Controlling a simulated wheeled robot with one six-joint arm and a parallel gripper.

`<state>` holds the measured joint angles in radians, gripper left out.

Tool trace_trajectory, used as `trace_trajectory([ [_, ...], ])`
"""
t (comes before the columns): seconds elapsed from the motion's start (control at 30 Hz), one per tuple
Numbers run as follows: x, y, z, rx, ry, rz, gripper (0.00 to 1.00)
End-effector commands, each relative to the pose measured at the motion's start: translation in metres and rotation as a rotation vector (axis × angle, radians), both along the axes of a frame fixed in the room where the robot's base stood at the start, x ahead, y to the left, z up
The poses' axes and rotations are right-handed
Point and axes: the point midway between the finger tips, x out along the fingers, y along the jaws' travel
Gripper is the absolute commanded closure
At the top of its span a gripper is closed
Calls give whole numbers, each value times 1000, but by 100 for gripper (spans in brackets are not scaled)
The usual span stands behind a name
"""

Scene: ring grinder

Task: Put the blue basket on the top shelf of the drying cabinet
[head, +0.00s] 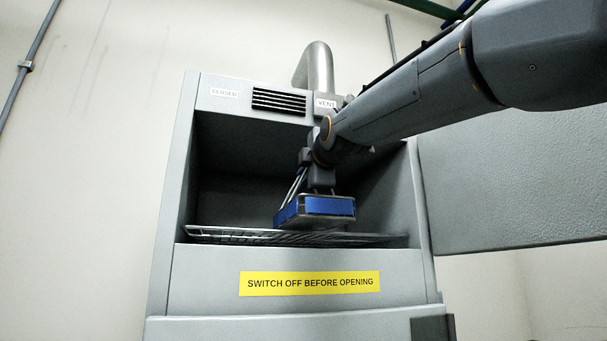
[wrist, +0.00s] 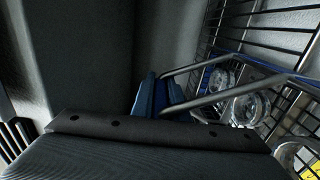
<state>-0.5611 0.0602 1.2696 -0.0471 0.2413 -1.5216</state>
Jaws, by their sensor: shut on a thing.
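The blue basket (head: 315,207) is inside the open drying cabinet (head: 205,265), at the height of the wire shelf (head: 225,235). It looks level; I cannot tell whether its underside touches the wires. My gripper (head: 321,188) is above the basket, shut on its metal handle.
The cabinet's side walls stand left and right of the basket, with free room on the left. The cabinet door (head: 500,190) is swung open to the right. A yellow label (head: 310,283) is on the front below the opening. A vent pipe (head: 318,65) rises on top.

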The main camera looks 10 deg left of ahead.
Motion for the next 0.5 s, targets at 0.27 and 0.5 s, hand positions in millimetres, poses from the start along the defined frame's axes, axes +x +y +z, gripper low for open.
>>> trace_trajectory([
  [0.27,-1,-1,-2,3,-4,0,100],
  [0.5,-1,-1,-6,3,-4,0,100],
])
